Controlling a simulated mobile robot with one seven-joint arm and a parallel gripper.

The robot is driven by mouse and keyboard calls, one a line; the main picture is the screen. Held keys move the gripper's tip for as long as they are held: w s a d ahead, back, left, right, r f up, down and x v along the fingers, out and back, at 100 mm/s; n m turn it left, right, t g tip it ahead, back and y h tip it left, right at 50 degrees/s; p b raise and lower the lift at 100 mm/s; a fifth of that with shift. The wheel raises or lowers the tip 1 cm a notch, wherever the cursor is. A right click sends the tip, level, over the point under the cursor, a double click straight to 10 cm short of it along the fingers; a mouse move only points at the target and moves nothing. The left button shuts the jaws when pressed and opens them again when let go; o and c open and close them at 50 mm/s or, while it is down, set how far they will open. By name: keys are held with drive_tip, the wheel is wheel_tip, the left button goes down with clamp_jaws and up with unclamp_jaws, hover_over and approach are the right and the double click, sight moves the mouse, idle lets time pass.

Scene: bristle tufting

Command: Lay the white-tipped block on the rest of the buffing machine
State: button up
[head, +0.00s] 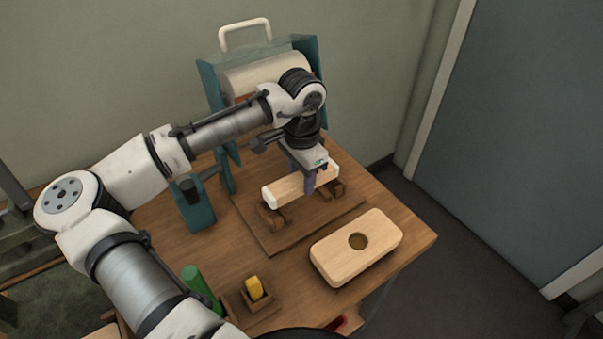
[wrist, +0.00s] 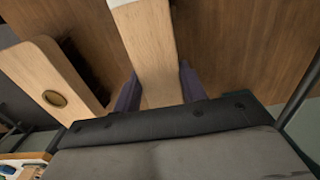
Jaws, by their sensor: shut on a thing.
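The white-tipped block (head: 290,190) is a pale wooden bar with a white end at its lower left. It lies level at the two brown wooden supports on a flat board; I cannot tell whether it touches them. My gripper (head: 309,180) points down and is shut across the block, one finger on each side. In the wrist view the block (wrist: 150,50) runs up between the fingers of my gripper (wrist: 160,90), its white end at the top edge. The buffing machine (head: 213,83), teal with a pale roller, stands behind, partly hidden by my arm. I cannot make out its rest.
A pale wooden block with a round hole (head: 335,262) lies in front, near the table's right edge. A yellow piece (head: 254,287) sits in a small wooden holder, beside a green cylinder (head: 194,281). A teal stand with a black knob (head: 200,216) is left of the board.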

drive_tip(key=shift+f+b, duration=0.7)
drive_tip(key=shift+f, duration=0.95)
drive_tip(key=shift+f, duration=0.45)
drive_tip(key=o, duration=1.6)
drive_tip(key=shift+c, duration=0.2)
drive_tip(key=shift+r+p, duration=3.55)
drive_tip(key=shift+r, duration=0.45)
